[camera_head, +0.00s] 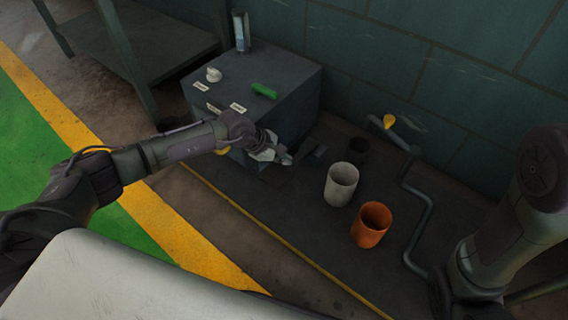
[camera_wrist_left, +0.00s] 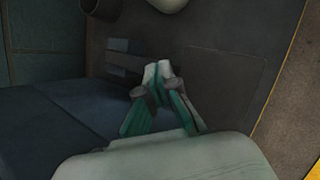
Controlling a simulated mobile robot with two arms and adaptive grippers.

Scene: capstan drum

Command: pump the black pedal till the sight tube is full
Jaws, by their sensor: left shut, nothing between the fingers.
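The sight tube (camera_head: 241,32) stands upright at the back of the grey box-shaped unit (camera_head: 290,95); its fill level is too small to tell. My left gripper (camera_head: 287,158) is shut and empty, low beside the front of the unit. In the left wrist view its closed fingertips (camera_wrist_left: 158,72) are over the dark floor. A small dark piece (camera_head: 318,152) just beyond the fingertips may be the black pedal, but I cannot tell for sure. Whether the gripper touches it is unclear. My right arm shows at the right, but its gripper is out of view.
A white cup (camera_head: 341,184), an orange cup (camera_head: 371,225) and a black cup (camera_head: 357,149) stand right of the gripper. A pipe with a yellow handle (camera_head: 389,121) runs along the wall. A white knob (camera_head: 213,75) and a green piece (camera_head: 264,91) are on the unit.

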